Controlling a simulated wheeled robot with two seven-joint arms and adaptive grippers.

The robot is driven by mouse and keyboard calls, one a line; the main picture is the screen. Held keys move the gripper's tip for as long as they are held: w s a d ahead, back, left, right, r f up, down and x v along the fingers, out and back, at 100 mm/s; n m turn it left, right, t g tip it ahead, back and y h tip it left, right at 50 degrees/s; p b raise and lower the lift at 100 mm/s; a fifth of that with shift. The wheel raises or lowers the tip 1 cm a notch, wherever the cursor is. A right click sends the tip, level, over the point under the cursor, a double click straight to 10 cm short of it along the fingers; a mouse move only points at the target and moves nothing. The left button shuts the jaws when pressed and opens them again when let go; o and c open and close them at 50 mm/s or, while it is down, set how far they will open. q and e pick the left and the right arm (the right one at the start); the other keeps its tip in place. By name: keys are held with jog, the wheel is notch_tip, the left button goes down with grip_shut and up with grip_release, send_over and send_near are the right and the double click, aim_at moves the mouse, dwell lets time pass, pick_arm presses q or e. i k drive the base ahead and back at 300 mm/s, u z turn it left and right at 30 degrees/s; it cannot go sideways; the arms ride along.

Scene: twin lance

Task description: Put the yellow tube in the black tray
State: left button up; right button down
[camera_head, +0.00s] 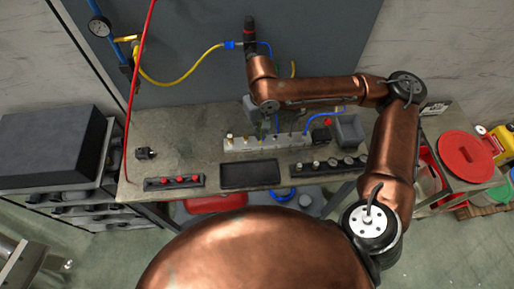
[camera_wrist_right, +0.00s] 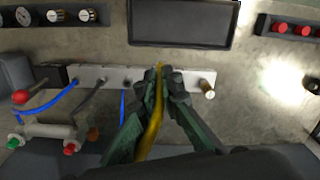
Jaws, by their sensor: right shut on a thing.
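The yellow tube (camera_wrist_right: 153,128) runs between the fingers of my right gripper (camera_wrist_right: 165,82) in the right wrist view; its tip shows at the fingertips. My right gripper is shut on it, over the white port block (camera_wrist_right: 100,77). Whether the tube's end is in a port or just above it, I cannot tell. In the head view my right gripper (camera_head: 264,127) is small and partly hidden beside the port block (camera_head: 240,144). The black tray (camera_head: 250,175) lies empty in front of the block, and also shows in the right wrist view (camera_wrist_right: 180,22). My left gripper is not in view.
Blue tubes (camera_head: 322,115) and a grey one join the block. A strip with red knobs (camera_head: 174,182) lies left of the tray, a strip with several dials (camera_head: 330,165) right. A grey bin (camera_head: 348,130) stands at the right.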

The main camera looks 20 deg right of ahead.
aim_at(251, 178)
jog(key=z, duration=1.45)
jog(key=k, duration=0.75)
jog(key=u, duration=1.4)
jog(key=i, duration=0.5)
jog(key=z, duration=0.05)
